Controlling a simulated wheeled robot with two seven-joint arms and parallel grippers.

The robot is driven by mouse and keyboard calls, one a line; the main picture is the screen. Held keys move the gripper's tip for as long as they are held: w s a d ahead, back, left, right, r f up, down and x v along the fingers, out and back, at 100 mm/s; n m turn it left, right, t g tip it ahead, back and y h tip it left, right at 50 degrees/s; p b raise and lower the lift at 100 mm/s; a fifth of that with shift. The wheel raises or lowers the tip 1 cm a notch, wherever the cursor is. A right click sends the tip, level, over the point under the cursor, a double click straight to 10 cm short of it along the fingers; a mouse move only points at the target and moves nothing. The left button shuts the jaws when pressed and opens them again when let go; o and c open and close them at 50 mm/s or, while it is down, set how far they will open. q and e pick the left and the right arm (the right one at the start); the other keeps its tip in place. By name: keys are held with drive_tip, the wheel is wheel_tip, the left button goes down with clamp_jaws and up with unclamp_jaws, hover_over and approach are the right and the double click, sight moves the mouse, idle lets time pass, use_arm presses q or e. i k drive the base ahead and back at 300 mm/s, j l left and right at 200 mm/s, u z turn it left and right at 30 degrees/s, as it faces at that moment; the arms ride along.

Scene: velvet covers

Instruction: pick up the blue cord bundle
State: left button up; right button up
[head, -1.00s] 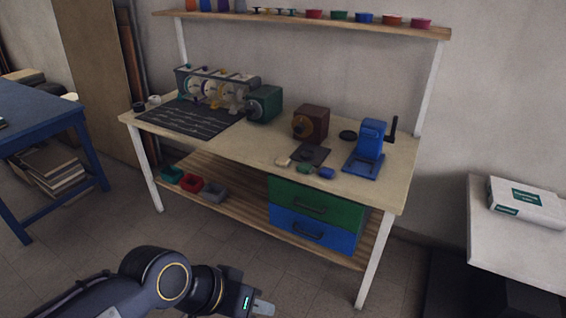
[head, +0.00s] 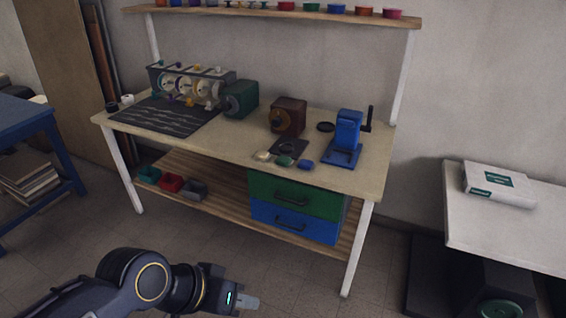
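A small blue bundle (head: 306,164), which looks like the blue cord bundle, lies near the front edge of the workbench (head: 230,141), right of a green bundle (head: 284,161) and a cream one (head: 262,156). My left gripper (head: 250,302) is low at the bottom of the head view, in front of the bench and well apart from the bundle. Its fingers are seen from the side, so I cannot tell whether they are open or shut. My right gripper is out of view.
A blue hand-crank press (head: 347,138) stands right of the bundles, with a brown machine (head: 287,117) behind them. Green and blue drawers (head: 294,221) sit under the bench. A white table (head: 520,232) with a box stands at right. The floor before the bench is clear.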

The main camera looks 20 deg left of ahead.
sight(308, 165)
drive_tip(key=i+j+z, duration=0.1)
drive_tip(key=j, duration=0.3)
drive_tip(key=i+j, duration=0.3)
drive_tip(key=i+j+z, duration=0.15)
drive_tip(key=j, duration=0.3)
drive_tip(key=i+j+z, duration=0.1)
drive_tip(key=j, duration=0.35)
drive_tip(key=i+j, duration=0.3)
drive_tip(key=j, duration=0.15)
drive_tip(key=i+j+z, duration=0.15)
drive_tip(key=j, duration=0.25)
drive_tip(key=i+j+z, duration=0.1)
drive_tip(key=j, duration=0.35)
drive_tip(key=i+j, duration=0.15)
drive_tip(key=j, duration=0.3)
drive_tip(key=z, duration=0.05)
